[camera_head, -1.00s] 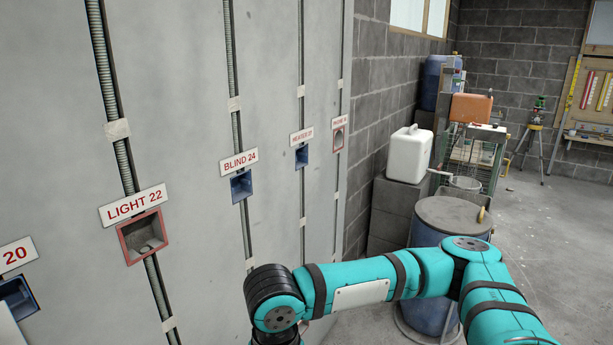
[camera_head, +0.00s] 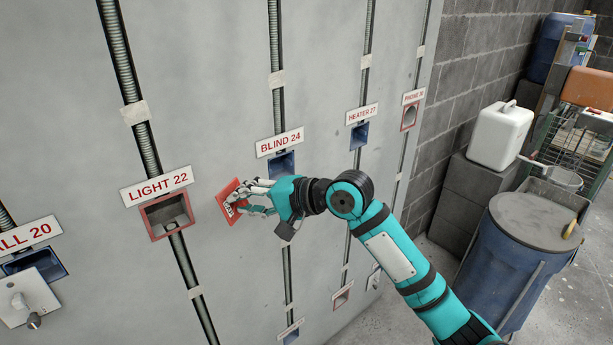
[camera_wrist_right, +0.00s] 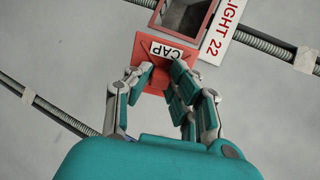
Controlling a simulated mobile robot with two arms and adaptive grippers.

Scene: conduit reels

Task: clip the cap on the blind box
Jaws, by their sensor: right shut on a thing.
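The blind box (camera_head: 282,165) is a blue open recess in the wall under the sign BLIND 24 (camera_head: 279,143). My right gripper (camera_head: 246,196) is shut on a red square cap (camera_head: 227,193). It holds the cap in front of the wall, left of and lower than the blind box. In the right wrist view the cap (camera_wrist_right: 153,43) has a white label reading CAP, and the gripper's fingers (camera_wrist_right: 163,72) close on its lower part. There the cap appears just below the red light box (camera_wrist_right: 184,17). My left gripper is not in view.
The red light box (camera_head: 167,215) is open, left of the cap. The heater box (camera_head: 359,135) and phone box (camera_head: 409,117) are farther right. A pale plate with a knob (camera_head: 27,297) is at lower left. A blue drum (camera_head: 505,265) stands right of my arm.

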